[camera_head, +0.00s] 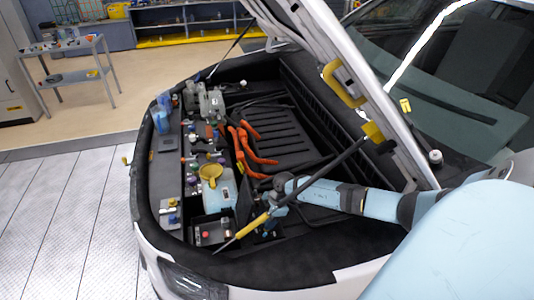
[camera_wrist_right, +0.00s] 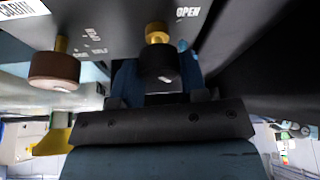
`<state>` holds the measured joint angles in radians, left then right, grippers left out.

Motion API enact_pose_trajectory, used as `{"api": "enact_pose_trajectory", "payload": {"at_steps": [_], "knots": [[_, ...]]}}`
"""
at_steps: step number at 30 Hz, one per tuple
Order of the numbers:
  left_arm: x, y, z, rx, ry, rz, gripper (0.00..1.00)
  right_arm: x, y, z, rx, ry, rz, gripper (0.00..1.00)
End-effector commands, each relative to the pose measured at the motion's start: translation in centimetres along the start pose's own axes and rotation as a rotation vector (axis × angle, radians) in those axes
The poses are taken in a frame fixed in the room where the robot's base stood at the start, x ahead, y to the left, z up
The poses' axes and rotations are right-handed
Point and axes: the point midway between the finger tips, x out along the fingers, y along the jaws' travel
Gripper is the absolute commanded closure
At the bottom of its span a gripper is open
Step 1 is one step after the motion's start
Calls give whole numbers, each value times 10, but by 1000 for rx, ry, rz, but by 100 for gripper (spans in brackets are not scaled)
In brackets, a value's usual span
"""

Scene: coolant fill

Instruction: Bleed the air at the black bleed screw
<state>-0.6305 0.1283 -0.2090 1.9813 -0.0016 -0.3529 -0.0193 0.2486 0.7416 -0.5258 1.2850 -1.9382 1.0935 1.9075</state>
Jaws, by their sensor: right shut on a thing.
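The black bleed screw (camera_wrist_right: 158,62) is a round black knob on a brass stem in the right wrist view, with the word OPEN printed on the grey panel (camera_wrist_right: 110,22) to its right. My right gripper (camera_wrist_right: 157,80) is shut on this knob, its dark blue fingers on either side. A brown knob (camera_wrist_right: 54,69) on a brass stem sits to the left, apart from the gripper. In the head view my right gripper (camera_head: 274,198) reaches low into the front of the engine bay, and the screw cannot be made out there. My left gripper is not in view.
The hood prop rod (camera_head: 318,174) with its yellow grip (camera_head: 252,225) crosses close to my right gripper. The raised hood (camera_head: 325,50) slants above. A cart (camera_head: 66,62) stands far left.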

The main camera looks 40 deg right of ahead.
Motion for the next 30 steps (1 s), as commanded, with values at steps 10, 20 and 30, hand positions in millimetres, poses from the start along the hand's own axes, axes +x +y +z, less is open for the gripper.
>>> {"api": "enact_pose_trajectory", "payload": {"at_steps": [10, 20, 30], "knots": [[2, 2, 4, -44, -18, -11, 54, 0, -1, 0, 286, 1, 120, 84], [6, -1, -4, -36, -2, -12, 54, 0, -1, 0, 474, 1, 199, 84], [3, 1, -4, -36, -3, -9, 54, 0, -2, 0, 547, -1, 228, 84]]}}
